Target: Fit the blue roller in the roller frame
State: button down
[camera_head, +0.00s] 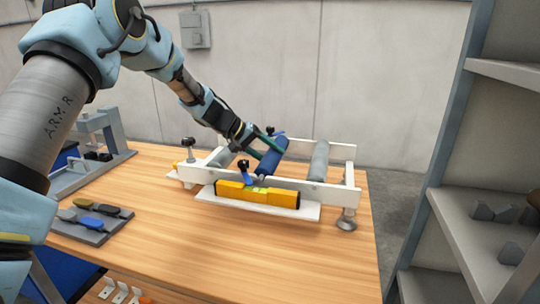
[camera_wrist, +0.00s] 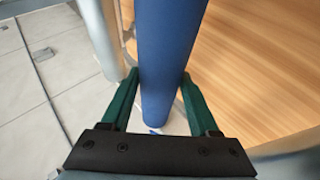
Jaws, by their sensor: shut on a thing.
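The blue roller (camera_head: 272,157) is at the middle of the white roller frame (camera_head: 329,187) on the wooden table. It lies tilted, between a grey roller (camera_head: 221,158) on its left and another grey roller (camera_head: 319,160) on its right. My gripper (camera_head: 262,147) is shut on the blue roller. In the wrist view, its green fingers (camera_wrist: 160,88) press on both sides of the roller (camera_wrist: 172,45). I cannot tell whether the roller's ends sit in the frame's side rails.
A yellow level (camera_head: 257,194) lies along the frame's front ledge. A tray of dark and blue pieces (camera_head: 91,222) and a grey fixture (camera_head: 95,160) stand at the left. Grey shelves (camera_head: 480,205) rise at the right. The table's front (camera_head: 250,260) is clear.

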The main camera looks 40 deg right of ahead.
jog(key=shift+c, duration=0.3)
grip_release()
jog(key=shift+f, duration=0.1)
jog(key=shift+a, duration=0.1)
jog(key=b+v, duration=0.3)
jog(key=v, duration=0.7)
jog(key=shift+a+r+b, duration=0.15)
jog(key=shift+r+b, duration=0.15)
jog(key=shift+b, duration=0.05)
jog(key=shift+w, duration=0.15)
